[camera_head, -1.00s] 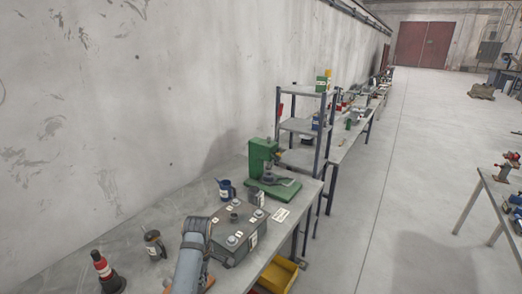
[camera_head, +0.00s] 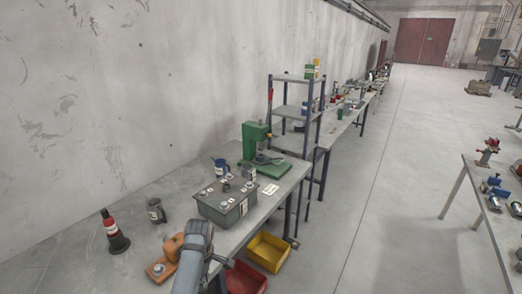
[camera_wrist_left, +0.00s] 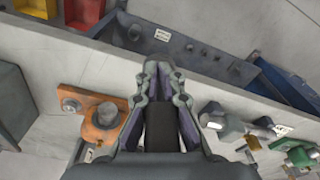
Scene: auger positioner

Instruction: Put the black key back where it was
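My left gripper (camera_wrist_left: 161,72) shows in the left wrist view with its two fingertips drawn close together. A dark block (camera_wrist_left: 164,128) lies between the finger bases; I cannot tell whether it is the black key or part of the gripper. I cannot make out the black key for certain in either view. In the head view my left arm reaches in from the bottom edge and its gripper is mostly hidden. A grey box (camera_head: 226,211) with several knobs and white tags stands on the bench just beyond the arm. My right gripper is not in view.
An orange block with a grey knob (camera_head: 159,270) lies left of my arm, and in the wrist view (camera_wrist_left: 101,126). Yellow (camera_head: 268,252) and red (camera_head: 246,278) bins are below.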

